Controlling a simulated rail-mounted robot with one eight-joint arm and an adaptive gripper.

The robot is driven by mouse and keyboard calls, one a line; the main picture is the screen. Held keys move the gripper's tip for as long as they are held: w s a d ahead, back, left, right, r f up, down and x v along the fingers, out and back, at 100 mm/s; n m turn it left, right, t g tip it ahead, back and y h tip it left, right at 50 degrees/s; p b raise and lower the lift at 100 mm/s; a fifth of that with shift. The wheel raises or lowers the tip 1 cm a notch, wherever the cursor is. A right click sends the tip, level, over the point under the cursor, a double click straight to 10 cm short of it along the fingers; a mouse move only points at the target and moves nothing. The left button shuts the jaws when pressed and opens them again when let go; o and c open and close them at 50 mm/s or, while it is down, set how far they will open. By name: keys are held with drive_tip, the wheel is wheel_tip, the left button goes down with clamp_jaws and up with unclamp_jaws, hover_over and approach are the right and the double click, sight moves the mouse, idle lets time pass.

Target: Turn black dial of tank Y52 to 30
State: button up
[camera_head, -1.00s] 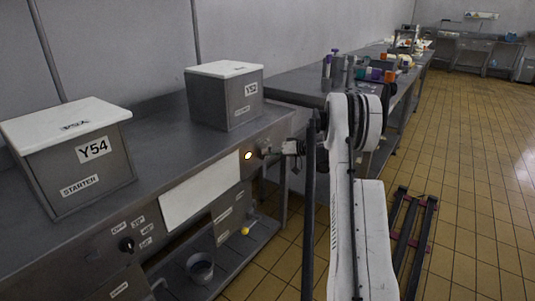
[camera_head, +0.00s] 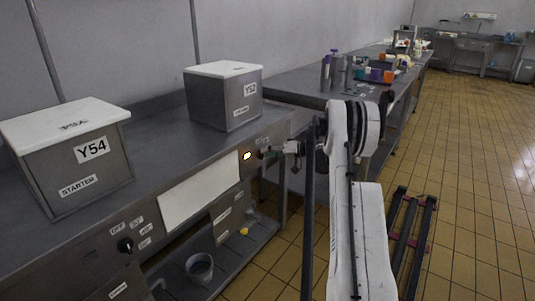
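Tank Y52 (camera_head: 224,98) is a grey metal box with a white lid and a Y52 label, standing on the steel counter. On the counter's front panel below it, a light (camera_head: 247,156) glows yellow-white. The black dial (camera_head: 262,153) is just right of the light, small and partly hidden by my gripper. My gripper (camera_head: 270,152) reaches in from the right, with its tips at or very near the dial. Whether it touches the dial or is open or shut is too small to tell. The dial's setting cannot be read.
Tank Y54 (camera_head: 72,160) stands at the left of the counter, with another black dial (camera_head: 126,245) on the panel below it. A lower shelf holds a metal pot (camera_head: 199,268). A workbench (camera_head: 300,88) with bottles stands behind my arm. Tiled floor (camera_head: 480,190) is open at right.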

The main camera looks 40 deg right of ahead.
drive_tip(key=shift+o, duration=0.6)
drive_tip(key=v, duration=1.2)
